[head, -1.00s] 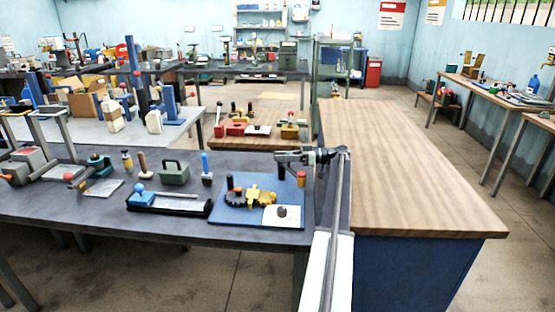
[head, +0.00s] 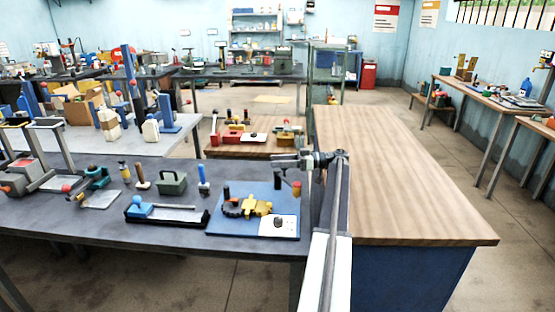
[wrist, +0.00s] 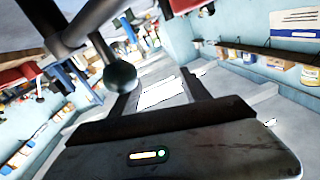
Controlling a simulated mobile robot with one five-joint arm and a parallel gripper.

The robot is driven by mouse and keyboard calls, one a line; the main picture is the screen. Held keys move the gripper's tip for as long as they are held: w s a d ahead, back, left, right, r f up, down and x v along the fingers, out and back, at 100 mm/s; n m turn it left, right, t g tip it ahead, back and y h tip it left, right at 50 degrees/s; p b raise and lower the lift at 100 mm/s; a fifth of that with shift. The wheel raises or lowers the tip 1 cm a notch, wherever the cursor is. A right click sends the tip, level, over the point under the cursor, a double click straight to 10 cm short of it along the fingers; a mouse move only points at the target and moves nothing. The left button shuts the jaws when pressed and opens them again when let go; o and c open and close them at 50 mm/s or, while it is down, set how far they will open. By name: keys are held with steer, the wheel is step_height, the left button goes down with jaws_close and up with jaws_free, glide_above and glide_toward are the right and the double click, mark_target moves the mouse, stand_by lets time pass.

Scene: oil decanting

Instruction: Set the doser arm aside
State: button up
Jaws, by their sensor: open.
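My gripper (head: 274,161) is at the end of my arm, pointing left above the back right of the dark workbench. In the wrist view its two dark jaws (wrist: 160,88) stand apart with nothing seen held between them. A dark ball (wrist: 120,77) shows beside the left jaw, with a grey rod (wrist: 92,22) and joint above it; I cannot tell for sure whether these belong to the doser arm. In the head view a blue board (head: 218,226) below the gripper bears a yellow part (head: 257,207), a dark ring-shaped part (head: 232,209) and a white plate (head: 270,227).
A green block with a handle (head: 172,183) and a black tray (head: 190,219) stand left of the board on the workbench (head: 60,222). A bare wooden-topped cabinet (head: 400,190) is at right, with free room. A small wooden table (head: 235,150) with tools stands behind.

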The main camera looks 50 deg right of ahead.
steer(key=s+a+r+p, duration=0.1)
steer(key=s+a, duration=0.8)
steer(key=shift+s+a, duration=0.15)
steer(key=shift+a, duration=0.05)
